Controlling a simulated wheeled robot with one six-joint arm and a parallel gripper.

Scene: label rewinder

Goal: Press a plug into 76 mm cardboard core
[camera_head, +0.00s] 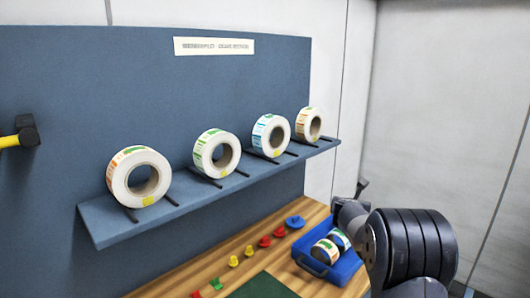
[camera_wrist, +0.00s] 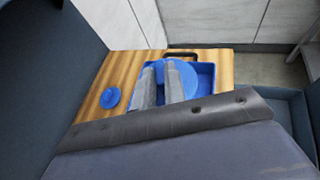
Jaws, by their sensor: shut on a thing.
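Several label rolls with cardboard cores stand in a row on the blue shelf (camera_head: 120,228) in the head view: one with orange print (camera_head: 120,178), one with green (camera_head: 203,153), one with blue (camera_head: 260,135) and one with orange at the far right (camera_head: 303,124). The core holes that I can see look open. In the wrist view my gripper (camera_wrist: 165,84) is shut on a round blue plug (camera_wrist: 188,72), partly hidden by the fingers. Another blue plug lies on the wooden table in the head view (camera_head: 295,222) and the wrist view (camera_wrist: 110,98).
Smaller red (camera_head: 279,233), yellow (camera_head: 233,262) and green (camera_head: 215,284) plugs lie in a row on the wooden table (camera_head: 170,280). A blue crate (camera_head: 335,272) holds label rolls. A yellow-handled hammer (camera_head: 22,135) hangs on the blue panel. My arm covers the lower right.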

